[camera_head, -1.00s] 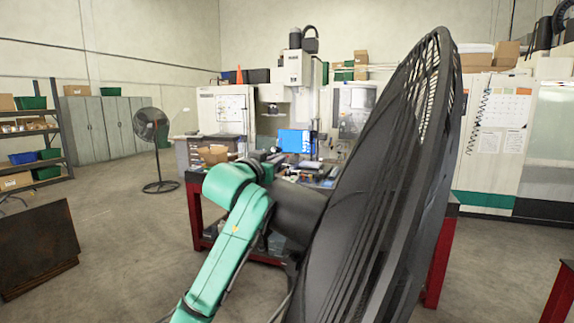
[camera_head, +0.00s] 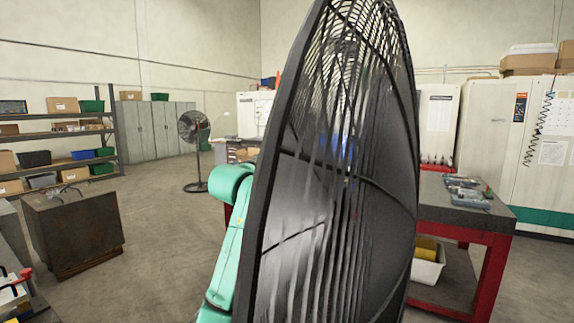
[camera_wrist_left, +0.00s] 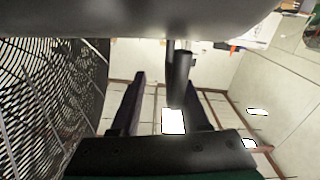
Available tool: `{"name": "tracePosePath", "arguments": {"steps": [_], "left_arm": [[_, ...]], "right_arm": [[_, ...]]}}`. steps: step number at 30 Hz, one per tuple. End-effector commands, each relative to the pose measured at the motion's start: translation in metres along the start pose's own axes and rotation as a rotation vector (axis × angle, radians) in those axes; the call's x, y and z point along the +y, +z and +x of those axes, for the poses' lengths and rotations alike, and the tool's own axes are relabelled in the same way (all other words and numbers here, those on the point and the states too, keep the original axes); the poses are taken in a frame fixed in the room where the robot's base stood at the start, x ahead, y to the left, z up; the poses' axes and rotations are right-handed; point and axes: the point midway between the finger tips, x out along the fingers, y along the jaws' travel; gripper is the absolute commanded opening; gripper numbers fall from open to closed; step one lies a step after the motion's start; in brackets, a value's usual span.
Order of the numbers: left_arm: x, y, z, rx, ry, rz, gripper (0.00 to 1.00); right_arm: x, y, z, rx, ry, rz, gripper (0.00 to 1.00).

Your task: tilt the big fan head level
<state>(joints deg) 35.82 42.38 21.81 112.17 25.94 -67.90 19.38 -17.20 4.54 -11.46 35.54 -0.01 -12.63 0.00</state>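The big fan head (camera_head: 340,180) stands very close in the middle of the head view, its dark round cage seen at a slant and nearly upright. Whether it is level I cannot tell. My green left arm is behind it, and the cage hides the left gripper there. In the left wrist view the cage (camera_wrist_left: 45,95) fills the left side and a grey rounded body crosses the top. My left gripper (camera_wrist_left: 160,92) has its fingers apart. A short dark rod (camera_wrist_left: 179,80) hangs near the right finger; contact is unclear. My right gripper is out of view.
A red-legged bench (camera_head: 480,225) with small parts stands at the right behind the fan. A smaller standing fan (camera_head: 194,140), shelves (camera_head: 65,140) and a dark brown cabinet (camera_head: 75,230) are at the left. Open floor (camera_head: 155,260) lies between cabinet and fan.

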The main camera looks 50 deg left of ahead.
Motion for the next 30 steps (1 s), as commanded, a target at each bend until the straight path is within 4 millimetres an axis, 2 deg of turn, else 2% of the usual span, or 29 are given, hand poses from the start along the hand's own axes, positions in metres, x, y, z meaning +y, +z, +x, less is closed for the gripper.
{"name": "tracePosePath", "arguments": {"steps": [7,11,17,24,30], "left_arm": [[0.0,0.0,0.0,0.0,0.0,0.0,0.45],[0.0,0.002,-0.009,0.002,0.001,0.001,0.45],[-0.002,0.005,-0.044,0.004,0.0,0.001,0.45],[-0.002,0.004,-0.098,0.006,-0.001,0.002,0.45],[-0.001,0.002,-0.137,0.004,0.0,0.0,0.45]], "right_arm": [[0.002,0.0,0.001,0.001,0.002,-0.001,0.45],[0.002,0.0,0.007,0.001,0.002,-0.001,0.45],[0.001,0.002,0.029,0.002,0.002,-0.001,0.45],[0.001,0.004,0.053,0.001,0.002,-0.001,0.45],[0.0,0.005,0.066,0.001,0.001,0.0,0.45]]}}
